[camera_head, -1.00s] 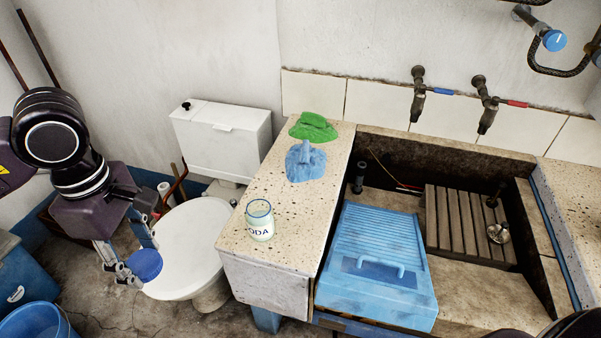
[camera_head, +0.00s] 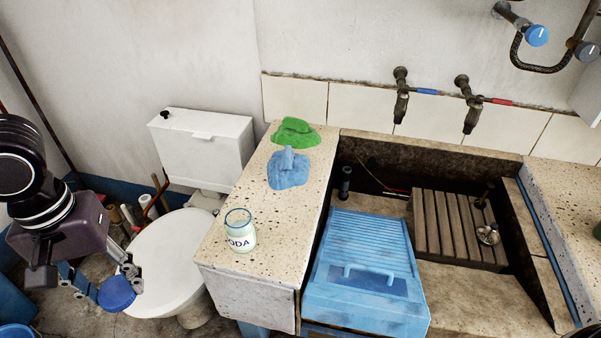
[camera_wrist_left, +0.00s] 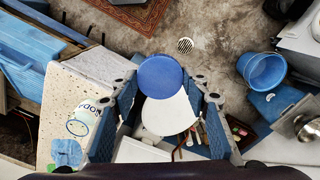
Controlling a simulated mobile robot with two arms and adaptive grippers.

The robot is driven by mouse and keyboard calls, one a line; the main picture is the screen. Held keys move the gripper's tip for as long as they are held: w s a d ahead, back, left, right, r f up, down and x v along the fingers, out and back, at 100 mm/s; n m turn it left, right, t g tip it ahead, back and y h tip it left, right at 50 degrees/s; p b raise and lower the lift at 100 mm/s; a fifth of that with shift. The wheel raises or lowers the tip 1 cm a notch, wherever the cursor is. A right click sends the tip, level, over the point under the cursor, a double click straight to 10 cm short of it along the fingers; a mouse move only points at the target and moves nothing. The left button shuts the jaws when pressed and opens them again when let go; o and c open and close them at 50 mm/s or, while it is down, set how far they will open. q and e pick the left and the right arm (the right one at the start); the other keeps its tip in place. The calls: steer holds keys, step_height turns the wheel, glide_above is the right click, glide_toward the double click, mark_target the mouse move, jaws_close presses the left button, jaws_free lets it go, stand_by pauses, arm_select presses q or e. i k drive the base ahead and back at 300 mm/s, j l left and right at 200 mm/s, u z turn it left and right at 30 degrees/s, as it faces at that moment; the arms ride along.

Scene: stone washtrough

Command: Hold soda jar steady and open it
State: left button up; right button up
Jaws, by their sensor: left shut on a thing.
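The soda jar (camera_head: 240,233) is glass with a white label. It stands upright and open on the speckled stone ledge (camera_head: 222,262), with no lid on it. It also shows in the left wrist view (camera_wrist_left: 82,121). My left gripper (camera_head: 106,285) is shut on a round blue lid (camera_head: 117,293), held in the air left of the ledge, apart from the jar. In the left wrist view the lid (camera_wrist_left: 160,76) sits between the fingertips of the left gripper (camera_wrist_left: 164,88). My right gripper is not in view.
A green cloth (camera_head: 296,132) and a blue cloth (camera_head: 289,170) lie on the ledge behind the jar. A blue ridged washboard box (camera_head: 366,270) stands right of it in the stone trough. A white toilet (camera_head: 170,262) is below the lid. Taps (camera_head: 402,105) are on the wall.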

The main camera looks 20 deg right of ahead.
mark_target(239, 225)
steer(key=i+l+z, duration=0.25)
steer(key=z, duration=0.15)
steer(key=i+l+z, duration=0.25)
steer(key=z, duration=0.15)
